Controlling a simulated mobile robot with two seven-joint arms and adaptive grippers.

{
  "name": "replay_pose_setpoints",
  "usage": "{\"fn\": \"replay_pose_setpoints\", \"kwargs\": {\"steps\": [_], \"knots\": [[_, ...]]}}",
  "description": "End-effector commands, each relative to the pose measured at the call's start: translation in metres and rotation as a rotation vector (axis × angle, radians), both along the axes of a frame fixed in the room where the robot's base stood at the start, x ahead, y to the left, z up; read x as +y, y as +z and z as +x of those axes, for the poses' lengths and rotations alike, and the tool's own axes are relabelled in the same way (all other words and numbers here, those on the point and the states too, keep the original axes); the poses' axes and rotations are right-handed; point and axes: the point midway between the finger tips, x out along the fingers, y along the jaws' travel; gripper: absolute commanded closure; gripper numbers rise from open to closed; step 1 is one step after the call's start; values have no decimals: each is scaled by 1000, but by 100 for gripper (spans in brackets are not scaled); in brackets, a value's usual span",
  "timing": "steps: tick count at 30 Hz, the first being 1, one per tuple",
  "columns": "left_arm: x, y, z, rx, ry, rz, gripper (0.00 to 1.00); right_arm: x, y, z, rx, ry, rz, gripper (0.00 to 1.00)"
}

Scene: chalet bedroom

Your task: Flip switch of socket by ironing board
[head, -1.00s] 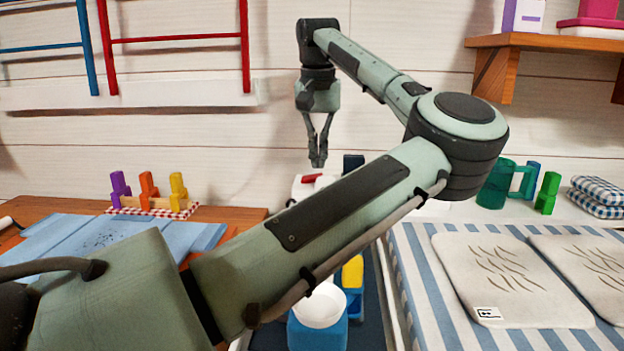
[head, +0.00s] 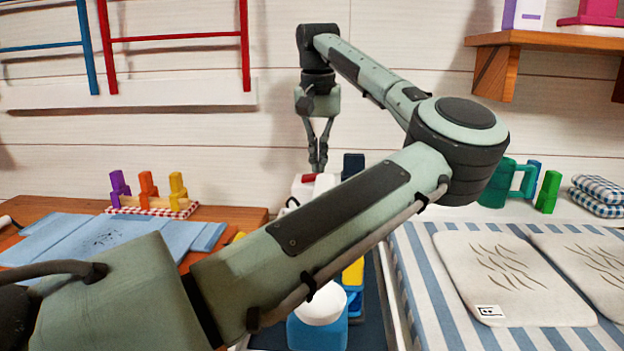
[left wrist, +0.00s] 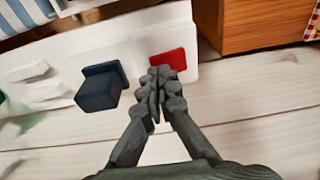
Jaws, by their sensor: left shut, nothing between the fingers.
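The socket (left wrist: 130,36) is a white block, seen in the left wrist view with a red switch (left wrist: 169,60) and a dark plug (left wrist: 100,88) beside it. In the head view the red switch (head: 309,178) and the dark plug (head: 353,164) show small behind my forearm, which hides part of the socket. My left gripper (head: 318,168) points down, shut and empty. In the left wrist view its fingertips (left wrist: 157,84) overlap the lower edge of the red switch; I cannot tell whether they touch it. The striped ironing board (head: 412,262) is at the right. My right gripper is out of view.
Blue folded cloth (head: 120,232) and colored blocks (head: 148,186) are on the wooden surface at left. A blue bottle with a white cap (head: 322,306) stands below my forearm. Pale pads (head: 505,280) lie on the ironing board. A wooden shelf (head: 545,40) juts out at upper right.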

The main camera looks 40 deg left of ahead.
Motion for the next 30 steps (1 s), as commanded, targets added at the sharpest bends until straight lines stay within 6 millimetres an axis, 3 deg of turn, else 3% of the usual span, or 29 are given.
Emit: {"fn": "replay_pose_setpoints", "kwargs": {"steps": [21, 30], "knots": [[0, -12, 0, 1, 0, -1, 100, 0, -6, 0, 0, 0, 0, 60], [0, 3, 0, 1, 0, -1, 100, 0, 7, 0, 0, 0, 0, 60]]}}
